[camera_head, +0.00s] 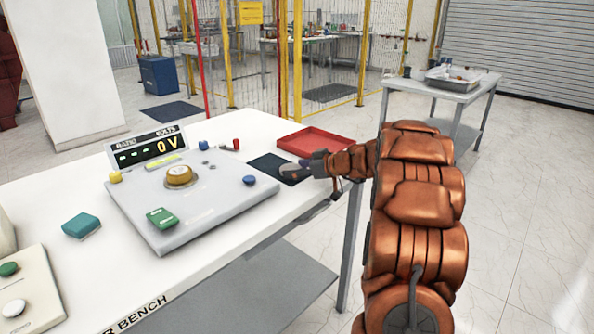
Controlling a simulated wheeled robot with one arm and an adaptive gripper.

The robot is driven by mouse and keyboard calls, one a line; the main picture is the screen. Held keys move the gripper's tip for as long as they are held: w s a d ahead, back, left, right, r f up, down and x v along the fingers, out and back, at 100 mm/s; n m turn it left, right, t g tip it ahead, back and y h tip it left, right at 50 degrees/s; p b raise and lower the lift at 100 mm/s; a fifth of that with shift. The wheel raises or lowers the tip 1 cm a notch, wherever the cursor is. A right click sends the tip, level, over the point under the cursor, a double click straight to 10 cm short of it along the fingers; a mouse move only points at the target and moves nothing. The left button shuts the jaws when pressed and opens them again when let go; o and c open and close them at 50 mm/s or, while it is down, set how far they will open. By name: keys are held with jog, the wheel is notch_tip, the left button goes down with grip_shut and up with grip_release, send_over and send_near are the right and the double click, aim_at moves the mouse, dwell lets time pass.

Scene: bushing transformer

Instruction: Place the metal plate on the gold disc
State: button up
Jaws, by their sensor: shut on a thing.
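My gripper (291,174) is at the bench's right side, right of the panel and over the dark mat (268,163). It is shut on a small grey piece that looks like the metal plate (288,168). The gripper hides most of that piece, and its height above the mat is hard to tell. The gripper and disc are well apart.
A red tray (308,141) lies behind my gripper. A green block (162,218), a blue knob (249,180) and a yellow knob (115,177) are on or beside the panel. A teal block (82,225) lies left.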

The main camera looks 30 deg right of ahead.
jog(key=shift+f, duration=0.1)
jog(key=o, duration=1.3)
jog(key=shift+r+p, duration=0.2)
jog(key=shift+p, duration=1.1)
